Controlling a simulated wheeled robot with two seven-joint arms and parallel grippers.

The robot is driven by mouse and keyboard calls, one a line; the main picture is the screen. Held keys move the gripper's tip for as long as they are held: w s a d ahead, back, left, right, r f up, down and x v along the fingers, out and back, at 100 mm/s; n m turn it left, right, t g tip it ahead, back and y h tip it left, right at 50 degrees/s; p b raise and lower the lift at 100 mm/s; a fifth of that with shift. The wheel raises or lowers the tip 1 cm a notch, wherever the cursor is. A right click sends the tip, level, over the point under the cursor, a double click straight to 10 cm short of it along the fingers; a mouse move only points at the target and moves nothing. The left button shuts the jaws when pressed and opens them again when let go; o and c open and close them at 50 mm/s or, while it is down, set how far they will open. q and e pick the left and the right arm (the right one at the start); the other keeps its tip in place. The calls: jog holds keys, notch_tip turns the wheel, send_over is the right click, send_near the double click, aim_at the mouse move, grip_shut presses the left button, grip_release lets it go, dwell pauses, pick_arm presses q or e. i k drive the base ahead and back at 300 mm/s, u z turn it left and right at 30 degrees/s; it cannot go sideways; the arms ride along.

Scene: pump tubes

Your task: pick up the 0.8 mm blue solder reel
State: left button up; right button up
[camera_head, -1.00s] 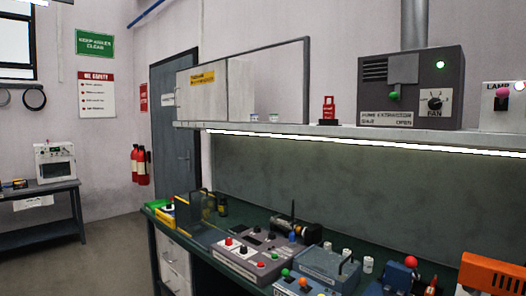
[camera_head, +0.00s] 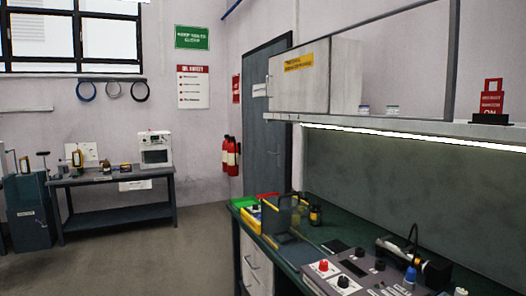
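I cannot make out a reel that is clearly the 0.8 mm blue solder reel. Neither of my grippers is in view.
The green-topped workbench (camera_head: 318,231) runs along the right, with coloured bins (camera_head: 247,203) at its far end and a grey control box (camera_head: 352,276) nearer. A side table (camera_head: 117,180) carrying a white machine (camera_head: 154,149) stands at left. The floor between is clear.

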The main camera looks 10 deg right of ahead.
aim_at(363, 110)
jog(key=u, duration=0.5)
jog(key=i, duration=1.95)
jog(key=z, duration=0.55)
jog(key=i, duration=1.2)
jog(key=z, duration=1.3)
